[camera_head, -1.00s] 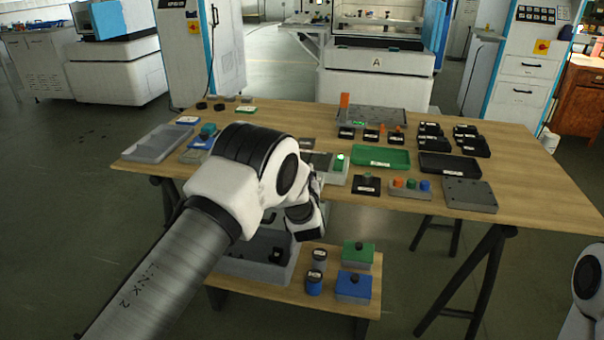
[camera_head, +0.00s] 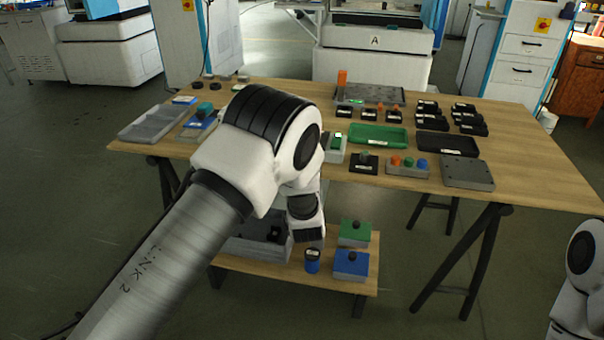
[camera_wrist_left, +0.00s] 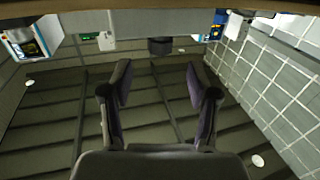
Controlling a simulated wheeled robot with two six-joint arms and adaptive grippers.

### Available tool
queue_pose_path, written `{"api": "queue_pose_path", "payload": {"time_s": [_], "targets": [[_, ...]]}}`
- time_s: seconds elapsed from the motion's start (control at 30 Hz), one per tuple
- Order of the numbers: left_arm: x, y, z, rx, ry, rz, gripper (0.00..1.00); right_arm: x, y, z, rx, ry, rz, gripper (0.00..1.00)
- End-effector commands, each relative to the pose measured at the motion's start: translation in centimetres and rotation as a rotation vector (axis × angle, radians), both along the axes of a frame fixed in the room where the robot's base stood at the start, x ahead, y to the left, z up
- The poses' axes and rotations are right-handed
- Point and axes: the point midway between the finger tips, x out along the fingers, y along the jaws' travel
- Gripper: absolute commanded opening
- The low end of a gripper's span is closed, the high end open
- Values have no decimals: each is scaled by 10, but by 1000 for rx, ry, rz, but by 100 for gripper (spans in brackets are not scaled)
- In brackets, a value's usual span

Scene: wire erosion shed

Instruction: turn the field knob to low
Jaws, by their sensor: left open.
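My right gripper is out of view; only part of the right arm shows.
A green tray (camera_head: 378,145) and a black tray (camera_head: 448,150) lie behind. A lower shelf (camera_head: 285,273) holds blue and green boxes.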

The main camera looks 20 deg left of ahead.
Motion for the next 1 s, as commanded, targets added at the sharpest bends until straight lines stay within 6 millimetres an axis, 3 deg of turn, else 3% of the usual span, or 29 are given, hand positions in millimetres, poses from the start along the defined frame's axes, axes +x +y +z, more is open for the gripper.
{"api": "queue_pose_path", "payload": {"time_s": [0.1,0.3,0.77,0.87,0.97,1.0], "targets": [[-26,-12,0,5,2,-3,60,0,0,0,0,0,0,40],[-48,-21,0,1,0,0,60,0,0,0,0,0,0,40],[-50,-21,-5,-1,8,1,60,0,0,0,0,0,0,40],[-58,-7,-34,-14,57,28,60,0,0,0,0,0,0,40],[-88,22,-88,-28,184,65,60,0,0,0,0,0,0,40],[-107,32,-116,-35,265,64,60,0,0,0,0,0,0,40]]}}
